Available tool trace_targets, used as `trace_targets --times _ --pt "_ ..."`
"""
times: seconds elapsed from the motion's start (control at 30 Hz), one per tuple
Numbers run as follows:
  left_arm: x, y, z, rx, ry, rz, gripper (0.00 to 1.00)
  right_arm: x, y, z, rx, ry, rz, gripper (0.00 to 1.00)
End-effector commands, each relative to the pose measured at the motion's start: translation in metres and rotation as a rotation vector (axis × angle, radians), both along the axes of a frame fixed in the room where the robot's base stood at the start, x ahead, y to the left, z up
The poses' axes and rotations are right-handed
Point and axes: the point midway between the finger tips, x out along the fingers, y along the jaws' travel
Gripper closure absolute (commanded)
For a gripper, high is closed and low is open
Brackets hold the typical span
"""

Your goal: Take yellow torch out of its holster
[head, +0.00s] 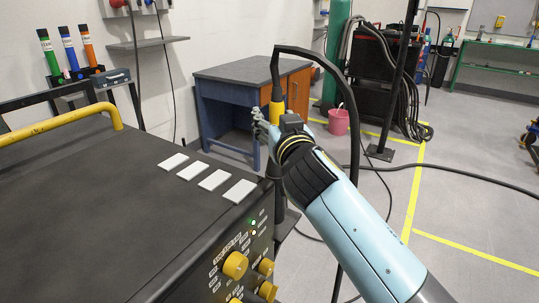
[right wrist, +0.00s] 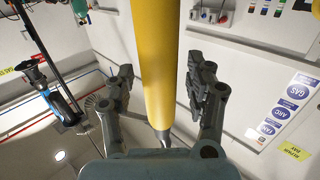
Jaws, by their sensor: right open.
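The yellow torch (head: 276,112) stands upright in the head view, with a black cable arching from its top. In the right wrist view the yellow torch (right wrist: 153,62) runs between my fingers and narrows to a grey tip. My right gripper (head: 262,130) is at the torch in the head view. In the right wrist view my right gripper (right wrist: 160,88) is open, one finger on each side of the torch, with gaps showing. The holster is mostly hidden behind my gripper and arm; a dark upright part shows below. My left gripper is out of view.
A black machine (head: 110,215) with yellow knobs, a yellow rail (head: 60,129) and several white plates fills the left front. A blue workbench (head: 225,120) stands behind. The torch's black cable (head: 352,120) hangs down close beside my right arm. Open floor lies right.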

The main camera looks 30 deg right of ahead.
Motion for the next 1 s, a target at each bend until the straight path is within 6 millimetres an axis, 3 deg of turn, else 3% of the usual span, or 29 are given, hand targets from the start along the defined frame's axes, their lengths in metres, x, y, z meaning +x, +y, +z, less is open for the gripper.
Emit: trace_targets --times 0.13,0.33,0.53,1.0 --pt "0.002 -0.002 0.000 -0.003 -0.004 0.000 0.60 0.000 0.000 0.000 0.000 0.001 0.000 0.48" --pt "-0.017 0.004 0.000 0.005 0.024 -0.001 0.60 0.000 0.000 0.000 0.001 0.001 0.000 0.74" --pt "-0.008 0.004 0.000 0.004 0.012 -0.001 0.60 0.000 0.000 0.000 0.000 0.000 0.001 1.00" --pt "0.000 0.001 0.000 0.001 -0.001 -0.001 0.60 0.000 0.000 0.000 0.000 0.000 0.000 1.00"
